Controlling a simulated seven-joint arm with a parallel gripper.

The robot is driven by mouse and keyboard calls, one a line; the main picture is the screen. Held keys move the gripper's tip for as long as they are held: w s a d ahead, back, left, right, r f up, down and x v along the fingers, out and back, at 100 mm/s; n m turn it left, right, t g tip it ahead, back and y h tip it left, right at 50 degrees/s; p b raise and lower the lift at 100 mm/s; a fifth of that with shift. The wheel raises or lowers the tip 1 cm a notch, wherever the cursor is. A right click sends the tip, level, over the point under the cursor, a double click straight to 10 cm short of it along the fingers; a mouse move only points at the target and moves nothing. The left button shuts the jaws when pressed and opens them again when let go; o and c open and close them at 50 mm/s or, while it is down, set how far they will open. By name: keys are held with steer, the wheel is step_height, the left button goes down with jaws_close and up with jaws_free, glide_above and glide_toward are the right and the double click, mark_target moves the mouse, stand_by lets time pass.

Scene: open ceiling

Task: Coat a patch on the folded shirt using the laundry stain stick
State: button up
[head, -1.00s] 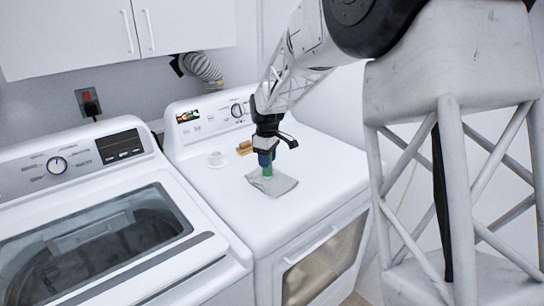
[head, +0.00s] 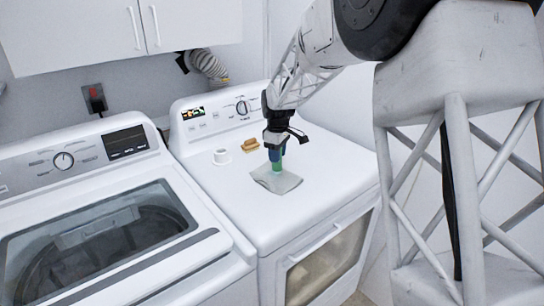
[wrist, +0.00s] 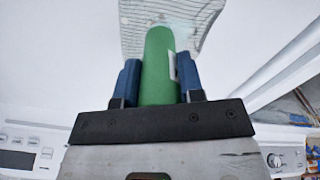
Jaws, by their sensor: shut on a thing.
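The folded shirt (head: 288,183) is a small grey square lying flat on the dryer top. In the wrist view the shirt (wrist: 205,12) shows thin stripes. My gripper (head: 275,150) is above the shirt, and its blue fingers are shut on the green stain stick (head: 277,167). The stain stick (wrist: 157,65) is a green cylinder with a white label on its side, seen between both fingers in the wrist view. Its lower end is at the shirt; whether it touches cannot be told for sure. A pale whitish, slightly greenish smear shows on the shirt around the tip.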

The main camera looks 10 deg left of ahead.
steer(key=shift+w+d, duration=0.55)
steer(key=shift+w, duration=0.1)
steer(key=shift+w+d+r, duration=0.15)
steer(key=shift+r, duration=0.05)
step_height(320, 180, up, 8)
steer(key=shift+f, duration=0.15)
stand_by(0.4)
